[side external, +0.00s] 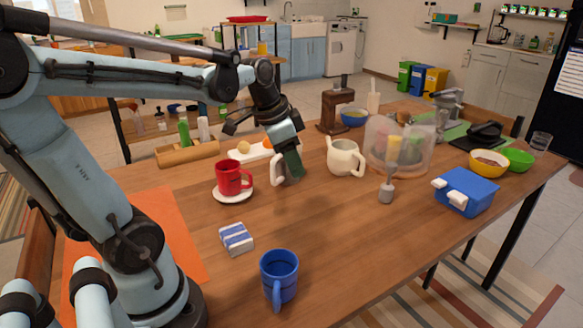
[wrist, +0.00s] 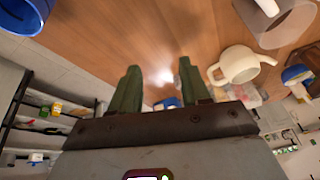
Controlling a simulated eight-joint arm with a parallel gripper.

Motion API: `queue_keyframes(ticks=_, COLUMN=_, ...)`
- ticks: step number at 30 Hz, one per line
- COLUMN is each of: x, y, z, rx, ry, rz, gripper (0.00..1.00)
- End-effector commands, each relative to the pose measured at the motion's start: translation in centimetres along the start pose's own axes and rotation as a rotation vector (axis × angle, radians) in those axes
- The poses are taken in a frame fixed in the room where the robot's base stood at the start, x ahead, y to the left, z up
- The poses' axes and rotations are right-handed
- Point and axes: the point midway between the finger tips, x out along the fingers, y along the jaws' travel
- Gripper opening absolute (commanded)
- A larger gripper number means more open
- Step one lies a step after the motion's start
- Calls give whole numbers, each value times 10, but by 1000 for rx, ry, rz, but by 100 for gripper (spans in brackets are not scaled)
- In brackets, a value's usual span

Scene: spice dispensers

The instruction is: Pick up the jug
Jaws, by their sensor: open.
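The cream jug (side external: 345,156) stands upright on the wooden table, right of my gripper in the side view. In the wrist view the jug (wrist: 237,65) is to the right of my fingers, with a clear gap. My gripper (side external: 291,172) points down over the table, apart from the jug. In the wrist view my gripper (wrist: 160,85) has its two green fingers apart, with no jug between them. A white loop like a handle (side external: 276,169) shows beside my gripper in the side view; the rest of it is hidden.
A red mug (side external: 233,177) on a saucer is left of my gripper. A clear container (side external: 399,148) stands close behind and right of the jug, with a grey-based utensil (side external: 386,193) in front. A blue mug (side external: 279,275) is at the near edge.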

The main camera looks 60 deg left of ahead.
Motion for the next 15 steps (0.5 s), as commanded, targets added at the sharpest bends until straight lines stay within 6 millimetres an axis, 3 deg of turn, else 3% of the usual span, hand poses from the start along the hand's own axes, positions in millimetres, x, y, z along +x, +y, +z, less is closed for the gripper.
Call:
queue_keyframes(ticks=1, x=0, y=-21, z=2, rx=28, ry=-18, rz=21, gripper=46)
queue_keyframes(ticks=9, x=3, y=-110, z=32, rx=272, ry=-23, rz=180, gripper=46)
queue_keyframes(ticks=15, x=5, y=-153, z=61, rx=410, ry=34, rz=255, gripper=46)
